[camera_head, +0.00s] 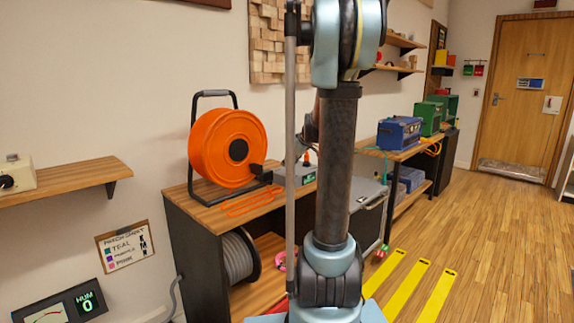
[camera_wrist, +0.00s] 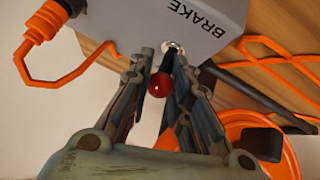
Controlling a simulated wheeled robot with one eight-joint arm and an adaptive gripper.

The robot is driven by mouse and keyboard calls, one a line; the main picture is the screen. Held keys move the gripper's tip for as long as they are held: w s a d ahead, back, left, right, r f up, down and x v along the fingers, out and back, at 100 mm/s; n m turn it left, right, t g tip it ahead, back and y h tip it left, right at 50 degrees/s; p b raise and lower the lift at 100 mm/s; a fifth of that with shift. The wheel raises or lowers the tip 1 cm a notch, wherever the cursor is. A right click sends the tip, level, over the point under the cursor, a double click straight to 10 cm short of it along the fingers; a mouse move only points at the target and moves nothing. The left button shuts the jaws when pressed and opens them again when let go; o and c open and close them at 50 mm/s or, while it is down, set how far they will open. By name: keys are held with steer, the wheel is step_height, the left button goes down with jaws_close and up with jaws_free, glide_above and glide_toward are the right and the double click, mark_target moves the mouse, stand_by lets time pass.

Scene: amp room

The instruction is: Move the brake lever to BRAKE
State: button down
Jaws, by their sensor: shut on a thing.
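The brake lever (camera_wrist: 159,84) has a red ball knob on a dark stem. It rises from a round metal collar on a grey box (camera_wrist: 115,22) marked BRAKE, and the word shows upside down in the wrist view. My gripper (camera_wrist: 164,62) has its two fingers on either side of the lever, with the knob between them, and is shut on it. In the head view the grey box (camera_head: 280,177) is partly visible on the bench behind my arm, beside the orange reel (camera_head: 230,148). My arm mostly hides the lever and gripper there.
The reel and its black frame stand on the wooden bench (camera_head: 205,213), with loose orange cable (camera_head: 250,202) in front. An orange connector (camera_wrist: 45,22) with cable joins the box at one side. A blue unit (camera_head: 399,133) stands farther right. Open floor (camera_head: 490,230) lies at right.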

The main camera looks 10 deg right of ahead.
steer(key=shift+s+d+f+t+y, duration=0.1)
steer(key=shift+s+t+y, duration=0.1)
steer(key=shift+t+y, duration=0.15)
stand_by(0.4)
steer(key=c, duration=1.4)
jaws_free()
steer(key=shift+s+d, duration=0.1)
steer(key=v, duration=1.1)
steer(key=shift+s+r, duration=0.25)
